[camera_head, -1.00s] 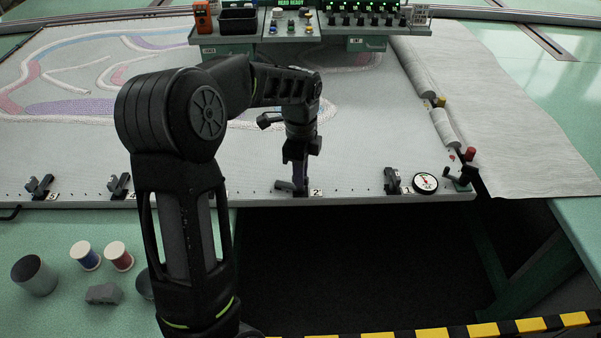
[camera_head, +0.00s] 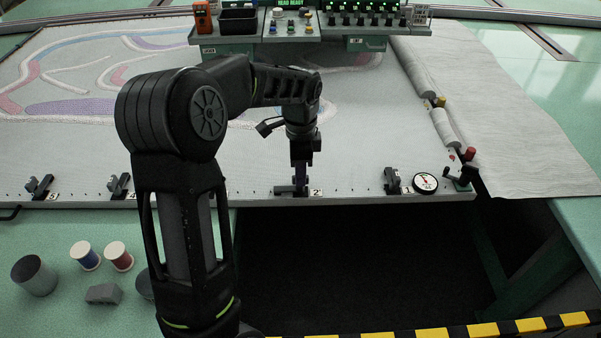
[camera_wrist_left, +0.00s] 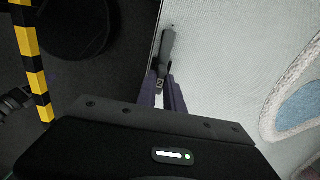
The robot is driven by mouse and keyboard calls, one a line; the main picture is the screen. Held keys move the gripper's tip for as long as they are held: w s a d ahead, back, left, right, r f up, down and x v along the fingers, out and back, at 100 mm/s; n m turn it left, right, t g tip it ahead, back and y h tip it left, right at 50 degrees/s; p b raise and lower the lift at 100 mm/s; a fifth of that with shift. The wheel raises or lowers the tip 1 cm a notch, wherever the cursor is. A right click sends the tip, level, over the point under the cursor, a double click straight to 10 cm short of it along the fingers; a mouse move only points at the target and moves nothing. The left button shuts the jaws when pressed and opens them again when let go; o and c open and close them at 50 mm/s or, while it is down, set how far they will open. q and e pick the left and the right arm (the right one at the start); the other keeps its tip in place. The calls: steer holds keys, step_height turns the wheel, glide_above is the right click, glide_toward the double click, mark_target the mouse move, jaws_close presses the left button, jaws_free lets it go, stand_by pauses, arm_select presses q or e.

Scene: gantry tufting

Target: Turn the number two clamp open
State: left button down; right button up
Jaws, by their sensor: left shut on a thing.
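The number two clamp (camera_head: 283,190) is a dark clamp on the front edge of the white cloth bed, left of the label "2" (camera_head: 316,191). My left gripper (camera_head: 300,187) reaches down onto it from above, fingers pointing down. In the left wrist view the clamp's grey lever (camera_wrist_left: 167,45) stretches away from between the purple fingers of my left gripper (camera_wrist_left: 162,88). The fingers are shut on the clamp, and they partly hide its near end and label. My right gripper is not in view.
Clamp one (camera_head: 392,181) and a round dial (camera_head: 425,183) sit to the right along the edge. More clamps (camera_head: 119,186) stand to the left. Thread spools (camera_head: 119,256) and a grey cup (camera_head: 34,275) stand on the green table. A control console (camera_head: 310,25) is at the back.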

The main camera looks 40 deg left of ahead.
arm_select(q)
steer(key=c, duration=1.5)
jaws_free()
steer(key=shift+o, duration=0.2)
steer(key=shift+r, duration=3.9)
